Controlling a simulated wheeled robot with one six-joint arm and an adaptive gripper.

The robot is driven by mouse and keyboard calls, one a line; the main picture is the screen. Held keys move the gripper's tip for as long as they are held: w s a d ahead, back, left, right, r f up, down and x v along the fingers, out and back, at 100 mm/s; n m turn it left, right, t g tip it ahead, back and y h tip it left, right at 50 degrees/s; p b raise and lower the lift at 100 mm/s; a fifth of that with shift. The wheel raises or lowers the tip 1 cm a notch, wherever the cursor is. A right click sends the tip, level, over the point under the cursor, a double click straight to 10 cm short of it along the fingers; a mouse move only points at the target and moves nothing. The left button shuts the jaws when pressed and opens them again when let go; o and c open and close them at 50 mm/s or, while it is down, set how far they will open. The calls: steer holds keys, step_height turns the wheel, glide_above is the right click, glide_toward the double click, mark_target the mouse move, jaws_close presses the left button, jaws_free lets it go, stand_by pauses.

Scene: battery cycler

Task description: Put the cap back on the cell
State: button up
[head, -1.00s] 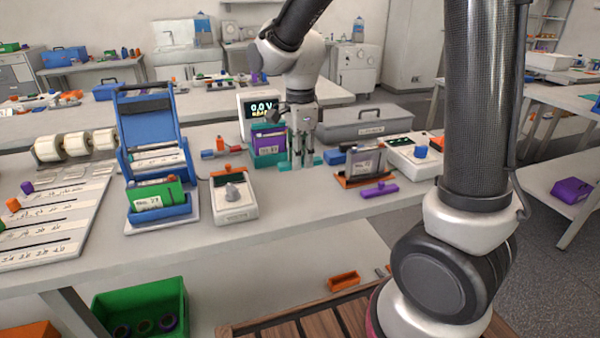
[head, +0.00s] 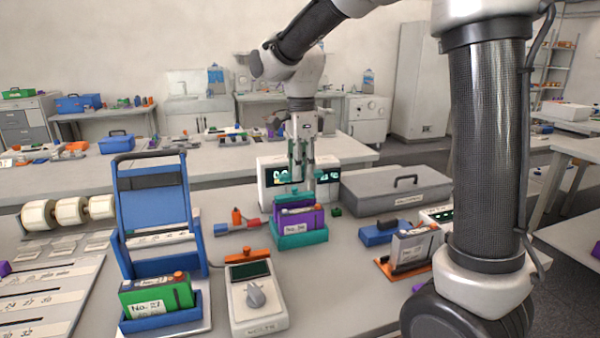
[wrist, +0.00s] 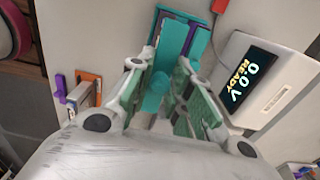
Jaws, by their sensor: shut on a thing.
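My gripper (head: 302,182) is shut on a teal cap, a bar with a round knob. In the wrist view the cap (wrist: 158,82) sits between the two fingers (wrist: 160,90). A purple cell (head: 299,221) with a white label stands upright in a teal holder (head: 300,240). In the head view my gripper and the cap are above and behind this cell. In the wrist view the purple cell (wrist: 201,36) shows just beyond the cap, partly hidden by it. I cannot tell whether cap and cell touch.
A meter (head: 270,176) with a lit display stands close behind my gripper; it reads 0.0 V READY in the wrist view. A grey cell (head: 415,248) stands in an orange holder at right. A green cell (head: 157,297) and a dial box (head: 256,302) are at front left.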

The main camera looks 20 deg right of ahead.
mark_target(301, 210)
steer(key=shift+s+f, duration=0.1)
steer(key=shift+s, duration=0.05)
steer(key=shift+f, duration=3.6)
steer(key=shift+f, duration=0.55)
steer(key=o, duration=1.3)
steer(key=shift+o, duration=0.2)
steer(key=shift+r, duration=0.1)
steer(key=shift+r, duration=3.4)
